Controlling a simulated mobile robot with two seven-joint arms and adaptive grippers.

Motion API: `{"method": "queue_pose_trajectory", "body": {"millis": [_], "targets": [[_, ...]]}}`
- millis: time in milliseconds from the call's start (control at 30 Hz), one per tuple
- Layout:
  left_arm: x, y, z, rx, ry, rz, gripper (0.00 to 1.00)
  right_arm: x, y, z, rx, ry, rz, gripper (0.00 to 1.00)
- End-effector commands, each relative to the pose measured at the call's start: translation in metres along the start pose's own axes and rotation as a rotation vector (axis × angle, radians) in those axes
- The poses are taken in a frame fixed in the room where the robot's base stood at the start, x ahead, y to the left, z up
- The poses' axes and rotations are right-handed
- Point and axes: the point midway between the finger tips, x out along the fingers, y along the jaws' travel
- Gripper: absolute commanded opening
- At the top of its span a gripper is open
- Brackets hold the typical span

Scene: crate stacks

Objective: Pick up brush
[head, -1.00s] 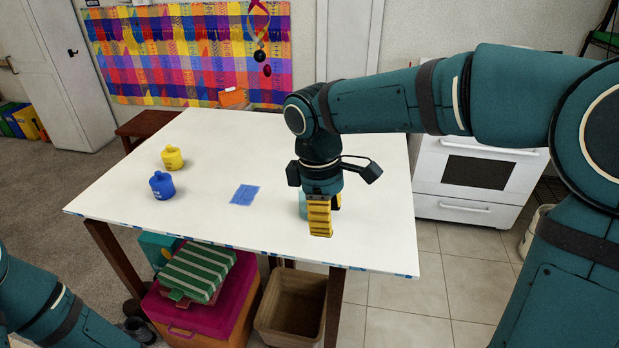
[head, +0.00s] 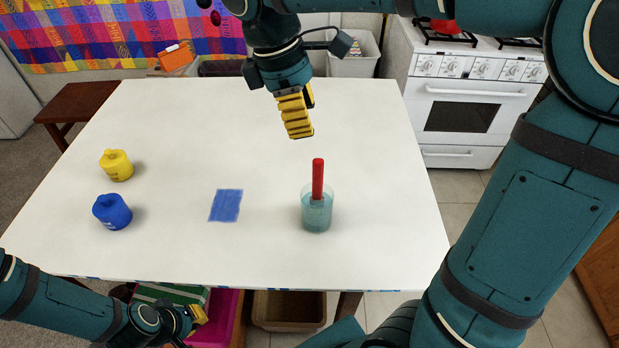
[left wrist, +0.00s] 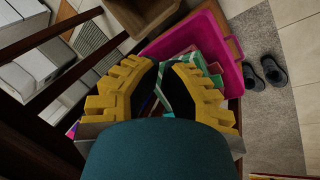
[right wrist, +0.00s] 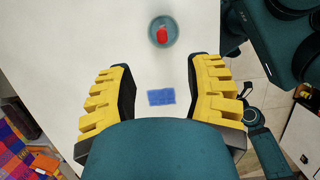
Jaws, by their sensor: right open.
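The brush shows as a red handle (head: 318,178) standing upright in a translucent teal cup (head: 317,217) on the white table. In the right wrist view the red handle top (right wrist: 162,34) is seen from above inside the cup (right wrist: 153,41). My right gripper (head: 300,135) is open and empty, above the table and apart from the brush; its fingers also show in the right wrist view (right wrist: 160,68). My left gripper (head: 198,314) is low by the table's front edge. In the left wrist view its fingers (left wrist: 156,66) are partly apart with nothing between them.
A blue pot (head: 112,212) and a yellow pot (head: 116,165) stand at the table's left. A flat blue patch (head: 226,205) lies mid-table. A pink box (left wrist: 225,50) and a brown bin (head: 288,312) are below the front edge. The back of the table is clear.

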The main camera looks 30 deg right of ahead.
Motion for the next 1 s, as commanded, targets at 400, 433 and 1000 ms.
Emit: {"method": "queue_pose_trajectory", "body": {"millis": [400, 433, 1000], "targets": [[0.015, -0.006, 0.007, 0.004, -0.015, 0.001, 0.0, 0.071, 0.0, 0.0, 0.001, -0.001, -0.001, 0.52], [0.015, -0.006, 0.008, 0.004, -0.015, 0.002, 0.0, 0.073, 0.0, 0.0, 0.001, -0.001, -0.001, 0.52], [0.028, -0.011, 0.014, 0.008, -0.028, 0.003, 0.0, 0.128, -0.002, -0.002, 0.001, -0.001, -0.002, 0.52]]}}
